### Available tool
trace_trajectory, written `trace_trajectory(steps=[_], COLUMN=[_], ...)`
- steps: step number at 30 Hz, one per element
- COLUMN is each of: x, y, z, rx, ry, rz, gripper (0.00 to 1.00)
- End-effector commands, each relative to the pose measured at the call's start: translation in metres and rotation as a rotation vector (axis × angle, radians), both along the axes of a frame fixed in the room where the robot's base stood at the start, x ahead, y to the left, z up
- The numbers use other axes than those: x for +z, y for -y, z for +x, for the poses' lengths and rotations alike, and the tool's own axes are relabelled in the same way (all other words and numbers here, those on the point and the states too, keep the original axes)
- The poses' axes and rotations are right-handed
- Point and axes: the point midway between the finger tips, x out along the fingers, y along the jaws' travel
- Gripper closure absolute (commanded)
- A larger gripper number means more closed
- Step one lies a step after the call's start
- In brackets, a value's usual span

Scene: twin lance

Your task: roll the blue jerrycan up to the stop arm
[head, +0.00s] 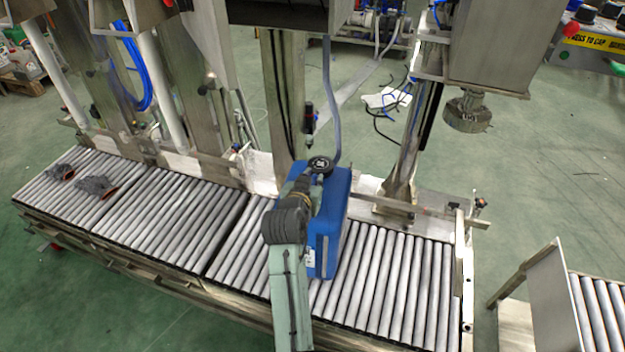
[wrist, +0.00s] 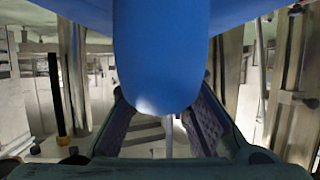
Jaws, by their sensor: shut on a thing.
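The blue jerrycan (head: 332,225) stands upright on the roller conveyor (head: 385,285), with a dark round cap on top. My gripper (head: 302,188) reaches its upper part from the front left; my arm hides part of its near side. In the wrist view, a rounded blue part of the jerrycan (wrist: 160,60) lies between the two fingers (wrist: 165,125), and they are shut on it. A metal bar (head: 425,206), perhaps the stop arm, runs along the back of the rollers toward the right end, apart from the jerrycan.
Bare rollers lie between the jerrycan and an upright end plate (head: 463,265). A steel post (head: 400,170) stands behind them, with a hanging round head (head: 467,114) above. Two dark grey items (head: 95,185) lie on the far left rollers. Another conveyor (head: 600,310) stands apart at right.

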Motion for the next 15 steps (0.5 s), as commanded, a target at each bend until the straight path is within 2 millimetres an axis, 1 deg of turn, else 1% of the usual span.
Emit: trace_trajectory(steps=[8,15], x=[0.000,0.000], y=[0.002,0.018], z=[-0.001,-0.006], rx=[-0.001,-0.009], ry=[-0.001,-0.002], rz=[0.000,-0.001], gripper=[1.00,1.00])
